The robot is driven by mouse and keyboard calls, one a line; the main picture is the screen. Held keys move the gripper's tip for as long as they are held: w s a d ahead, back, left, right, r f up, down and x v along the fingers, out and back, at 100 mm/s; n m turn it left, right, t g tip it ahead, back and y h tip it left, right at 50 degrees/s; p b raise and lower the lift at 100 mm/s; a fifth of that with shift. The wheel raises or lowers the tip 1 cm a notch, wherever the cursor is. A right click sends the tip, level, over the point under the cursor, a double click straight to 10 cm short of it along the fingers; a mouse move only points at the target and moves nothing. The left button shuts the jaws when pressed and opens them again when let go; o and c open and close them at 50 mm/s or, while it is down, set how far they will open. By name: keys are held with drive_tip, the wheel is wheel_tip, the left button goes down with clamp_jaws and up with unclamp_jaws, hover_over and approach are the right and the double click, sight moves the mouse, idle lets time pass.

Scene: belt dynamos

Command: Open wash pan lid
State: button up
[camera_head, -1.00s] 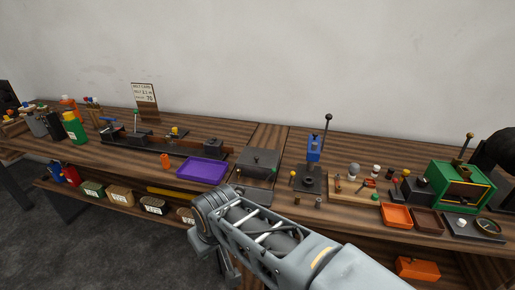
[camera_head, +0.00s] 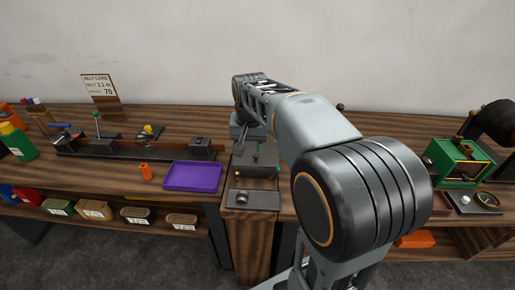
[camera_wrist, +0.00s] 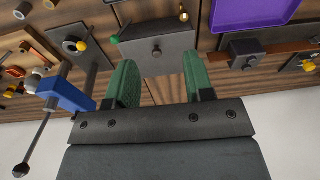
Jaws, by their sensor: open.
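The wash pan is a dark grey square box with a flat lid (camera_head: 262,158) and a small knob, on the bench just right of the purple tray in the head view. In the wrist view the grey lid (camera_wrist: 150,46) lies ahead of my fingertips, with a small knob near its middle. My gripper (camera_wrist: 160,80) is open and empty, its two green pads apart on either side of the pan's near edge. In the head view my gripper is above the pan's back, partly hidden by my arm. I see no contact with the lid.
A purple tray (camera_head: 192,177) lies left of the pan. A dark plate (camera_head: 252,199) lies in front of it. In the wrist view a blue block with a lever (camera_wrist: 68,95) stands close to the left pad. A green machine (camera_head: 455,161) stands at the right.

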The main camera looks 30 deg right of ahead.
drive_tip(key=w+d+r+m+g+p, duration=0.1)
drive_tip(key=w+d+m, duration=0.3)
drive_tip(key=w+d, duration=0.3)
drive_tip(key=f, duration=0.4)
drive_tip(key=w+f, duration=0.1)
drive_tip(key=f, duration=0.4)
drive_tip(key=a+f+p, duration=0.1)
drive_tip(key=f, duration=0.3)
drive_tip(key=shift+w+f, duration=0.15)
drive_tip(key=shift+f, duration=0.1)
drive_tip(key=shift+c, duration=0.2)
clamp_jaws()
